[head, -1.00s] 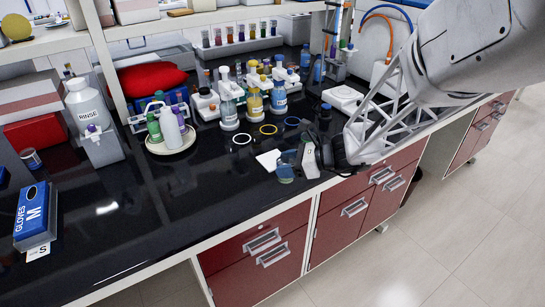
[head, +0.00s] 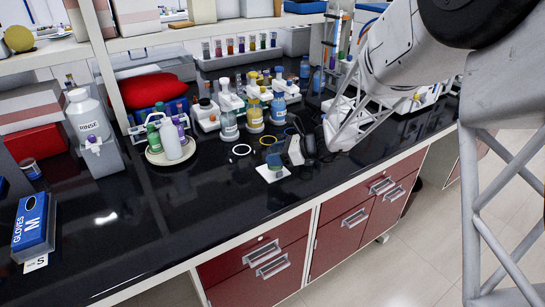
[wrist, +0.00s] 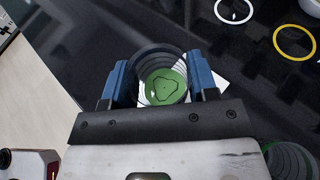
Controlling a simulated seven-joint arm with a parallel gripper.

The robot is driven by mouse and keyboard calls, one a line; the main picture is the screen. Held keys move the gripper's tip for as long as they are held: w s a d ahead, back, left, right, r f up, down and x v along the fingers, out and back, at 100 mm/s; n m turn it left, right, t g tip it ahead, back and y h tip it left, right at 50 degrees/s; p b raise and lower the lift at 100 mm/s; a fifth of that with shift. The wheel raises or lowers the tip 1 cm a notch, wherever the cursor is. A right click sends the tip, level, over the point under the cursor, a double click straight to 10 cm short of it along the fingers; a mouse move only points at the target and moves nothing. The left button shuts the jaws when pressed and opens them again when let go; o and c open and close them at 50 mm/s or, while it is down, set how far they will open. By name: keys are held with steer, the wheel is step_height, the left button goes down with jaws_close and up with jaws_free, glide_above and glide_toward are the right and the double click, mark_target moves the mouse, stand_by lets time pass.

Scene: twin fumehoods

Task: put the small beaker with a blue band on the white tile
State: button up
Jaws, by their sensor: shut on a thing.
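The small beaker (head: 275,163) is between the fingers of my gripper (head: 279,153), which is shut on it. In the wrist view the beaker (wrist: 162,86) is seen from above between two blue fingers, with green in its bottom. Its blue band cannot be told apart from the blue fingers. The white tile (head: 270,177) lies on the black bench near the front edge, directly under the beaker. Corners of the tile (wrist: 223,86) show on both sides of the beaker in the wrist view. I cannot tell whether the beaker touches the tile.
Labelled bottles (head: 254,112) stand further back. A round tray (head: 170,155) with wash bottles is at left. The bench left of the tile is clear.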

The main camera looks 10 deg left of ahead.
mark_target(273, 149)
steer(key=shift+w+a+f, duration=0.1)
steer(key=shift+w+a, duration=0.3)
steer(key=shift+w, duration=0.3)
steer(key=shift+w+a+f, duration=0.1)
steer(key=shift+w+a, duration=0.25)
steer(key=shift+w, duration=0.35)
steer(key=shift+w+a, duration=0.2)
steer(key=shift+w, duration=0.25)
steer(key=shift+f, duration=1.7)
steer(key=shift+f, duration=0.15)
steer(key=o, duration=1)
steer(key=shift+d, duration=0.1)
steer(key=v, duration=1.2)
